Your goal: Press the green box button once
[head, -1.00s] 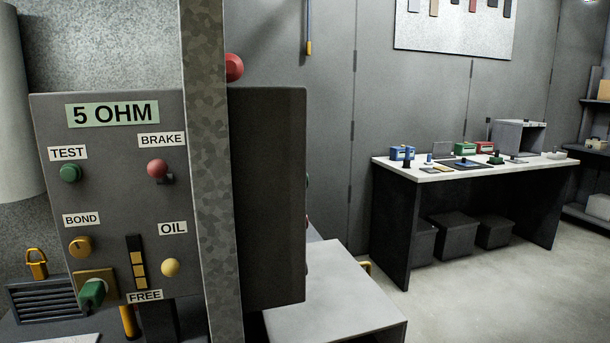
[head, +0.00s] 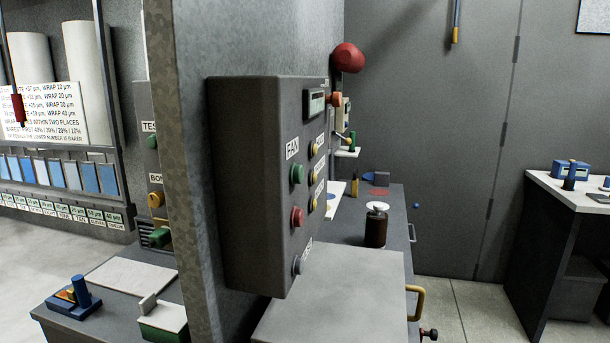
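A dark grey control box (head: 240,190) is fixed to the post in the middle. Its labelled face shows a green round button (head: 297,174) under the FAN label, with a red button (head: 297,216) below it. Several yellow knobs stand in a column to their right, and a grey knob (head: 298,265) sits near the bottom. A low green box (head: 163,333) with a pale top stands at the lower left. I cannot tell whether it has a button. Neither of my grippers is in view.
A pale-topped cabinet (head: 335,300) with a yellow handle (head: 417,302) stands below the control box. The grey post (head: 190,180) partly hides another panel (head: 152,180). A blue device (head: 75,300) is at the lower left. A white-topped table (head: 580,190) is at the right, with open floor before it.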

